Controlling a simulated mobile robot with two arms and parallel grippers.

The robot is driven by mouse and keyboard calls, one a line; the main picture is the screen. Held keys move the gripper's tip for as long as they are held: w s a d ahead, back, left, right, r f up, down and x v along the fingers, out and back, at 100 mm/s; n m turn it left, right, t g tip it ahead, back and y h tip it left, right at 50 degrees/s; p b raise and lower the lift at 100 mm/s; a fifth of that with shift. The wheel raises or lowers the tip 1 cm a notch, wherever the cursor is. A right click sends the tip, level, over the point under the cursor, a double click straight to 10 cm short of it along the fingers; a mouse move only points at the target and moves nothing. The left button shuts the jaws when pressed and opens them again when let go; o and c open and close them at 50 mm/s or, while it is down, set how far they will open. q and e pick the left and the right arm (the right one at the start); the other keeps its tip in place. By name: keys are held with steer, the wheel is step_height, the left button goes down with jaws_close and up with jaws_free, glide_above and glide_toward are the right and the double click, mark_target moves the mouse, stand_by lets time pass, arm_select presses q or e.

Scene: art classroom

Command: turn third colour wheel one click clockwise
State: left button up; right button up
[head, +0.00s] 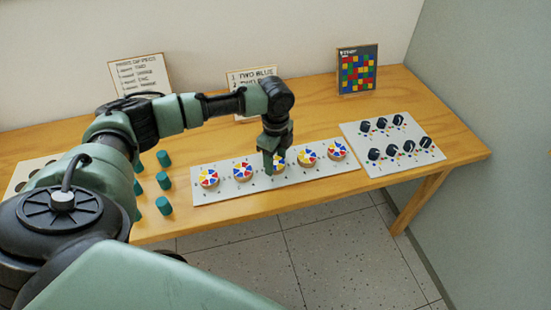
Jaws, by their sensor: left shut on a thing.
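The third colour wheel (280,161) from the left is partly hidden behind my left gripper (271,166). My left gripper points down onto this wheel and is shut on it. The first (208,178) and second (242,172) wheels are to its left, the fourth (307,157) and fifth (337,150) to its right. My right gripper is not in view.
A white panel with black knobs (374,155) lies right of the wheels. Teal cylinders (164,181) stand to the left. Behind are a colour-grid card (357,72) and two text cards, one partly hidden by my arm. Bare wooden table (440,105) lies at the right end.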

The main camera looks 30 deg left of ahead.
arm_select(q)
steer(key=m+p, duration=0.2)
steer(key=shift+r+p, duration=0.2)
steer(key=shift+p, duration=0.1)
steer(key=shift+m+p, duration=0.65)
steer(key=shift+m, duration=0.55)
steer(key=m+p, duration=0.1)
steer(key=m, duration=0.2)
steer(key=shift+f, duration=0.15)
steer(key=shift+m+p, duration=0.5)
steer(key=shift+m, duration=1.4)
steer(key=o, duration=1.4)
